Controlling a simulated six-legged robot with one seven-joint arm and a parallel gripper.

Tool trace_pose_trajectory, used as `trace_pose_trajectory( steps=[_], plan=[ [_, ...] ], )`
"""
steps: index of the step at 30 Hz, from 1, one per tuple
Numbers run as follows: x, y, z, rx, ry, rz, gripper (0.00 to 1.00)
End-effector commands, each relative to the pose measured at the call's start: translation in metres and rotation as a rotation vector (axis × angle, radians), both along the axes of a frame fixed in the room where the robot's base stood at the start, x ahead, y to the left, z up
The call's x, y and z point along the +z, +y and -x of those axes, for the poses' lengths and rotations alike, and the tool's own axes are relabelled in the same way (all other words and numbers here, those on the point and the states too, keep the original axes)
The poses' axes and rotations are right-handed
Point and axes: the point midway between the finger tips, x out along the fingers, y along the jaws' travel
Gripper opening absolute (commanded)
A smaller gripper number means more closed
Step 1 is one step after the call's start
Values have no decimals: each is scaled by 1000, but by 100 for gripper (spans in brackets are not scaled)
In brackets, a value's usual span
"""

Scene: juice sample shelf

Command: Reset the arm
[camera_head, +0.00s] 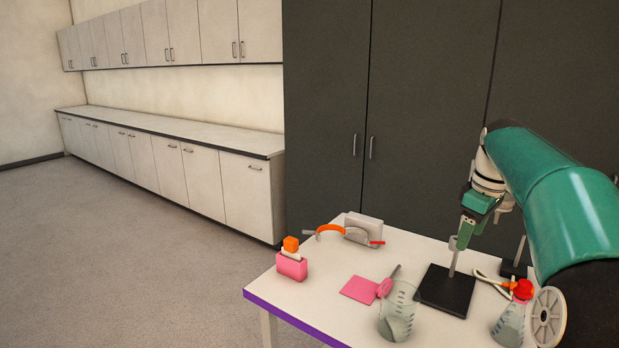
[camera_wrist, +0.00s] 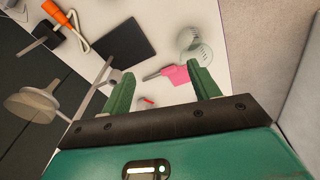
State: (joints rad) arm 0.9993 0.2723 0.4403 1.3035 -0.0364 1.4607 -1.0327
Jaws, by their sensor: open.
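My green arm reaches in from the right in the head view, with my gripper (camera_head: 474,224) above the table near the stand's upright rod. In the wrist view, the two green fingers of my gripper (camera_wrist: 161,80) are spread apart, with nothing held between them. The white table (camera_head: 335,272) lies below.
Dark cabinets (camera_head: 420,110) stand behind.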

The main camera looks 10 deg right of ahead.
Motion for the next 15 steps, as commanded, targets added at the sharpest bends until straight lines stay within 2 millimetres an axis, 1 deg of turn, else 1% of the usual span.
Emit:
trace_pose_trajectory(
  steps=[1, 2, 3, 4, 5, 6, 8, 9, 11, 12, 14, 15],
  plan=[
    [3, 34, -2, -9, 2, 26, 61],
    [3, 50, -2, -22, 0, 37, 61],
    [2, 71, -1, -37, -5, 52, 61],
    [2, 87, 0, -51, -9, 62, 61],
    [1, 102, 3, -64, -16, 71, 61],
    [0, 121, 7, -83, -27, 81, 61],
    [-2, 148, 16, -112, -46, 94, 61],
    [-4, 165, 23, -130, -61, 100, 61],
    [-8, 189, 35, -159, -86, 105, 61],
    [-12, 204, 44, -180, -104, 104, 61],
    [-18, 224, 59, -210, -134, 98, 61],
    [-23, 237, 69, -230, -155, 92, 61]
  ],
)
